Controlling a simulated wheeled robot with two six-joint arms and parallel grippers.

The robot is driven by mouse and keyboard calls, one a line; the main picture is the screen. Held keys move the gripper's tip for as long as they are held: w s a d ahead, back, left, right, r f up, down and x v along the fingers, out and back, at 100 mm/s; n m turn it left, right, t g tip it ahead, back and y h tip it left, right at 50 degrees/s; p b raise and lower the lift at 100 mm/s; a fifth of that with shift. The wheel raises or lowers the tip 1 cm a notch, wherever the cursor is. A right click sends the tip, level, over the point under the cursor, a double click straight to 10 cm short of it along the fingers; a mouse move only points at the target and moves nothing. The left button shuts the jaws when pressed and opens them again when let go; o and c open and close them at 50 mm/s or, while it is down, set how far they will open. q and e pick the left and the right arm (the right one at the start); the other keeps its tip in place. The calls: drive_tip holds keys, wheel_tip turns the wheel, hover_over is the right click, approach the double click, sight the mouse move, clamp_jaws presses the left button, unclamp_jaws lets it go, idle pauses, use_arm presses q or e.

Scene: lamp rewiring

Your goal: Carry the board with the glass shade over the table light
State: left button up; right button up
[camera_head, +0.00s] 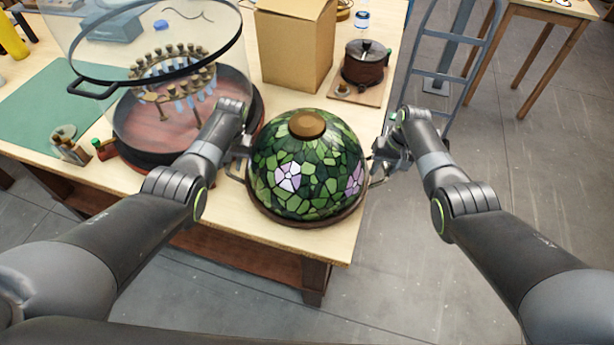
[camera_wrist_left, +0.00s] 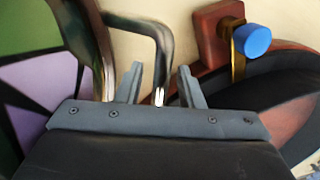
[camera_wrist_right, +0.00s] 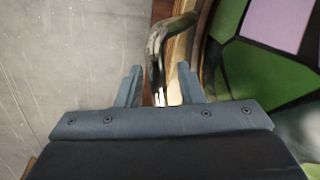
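The glass shade (camera_head: 292,165) is a green leaded dome with pale purple flowers and a brown cap. It sits upright on a brown round board (camera_head: 305,221) at the table's front edge. A bent metal handle stands out on each side of the board. My left gripper (camera_head: 238,163) is at the left handle (camera_wrist_left: 160,45); its fingers stand apart on either side of it. My right gripper (camera_head: 380,165) is open around the right handle (camera_wrist_right: 157,50) in the same way. I cannot tell for sure which thing is the table light.
A large round drum (camera_head: 150,160) with a clear cover and several candle-like lamps stands close at left. A cardboard box (camera_head: 295,45) and a dark lidded pot (camera_head: 365,65) on a small board are behind.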

use_arm(q)
drive_tip(key=shift+w, duration=0.1)
use_arm(e)
drive_tip(key=shift+w+f, duration=0.1)
use_arm(q)
drive_tip(key=shift+d+r, duration=0.1)
drive_tip(key=shift+r, duration=0.2)
drive_tip(key=v, duration=1.1)
drive_tip(key=shift+r, duration=0.15)
use_arm(e)
wheel_tip(320, 180, up, 12)
drive_tip(key=d, duration=0.2)
drive_tip(key=shift+d, duration=0.1)
drive_tip(key=shift+f, duration=0.2)
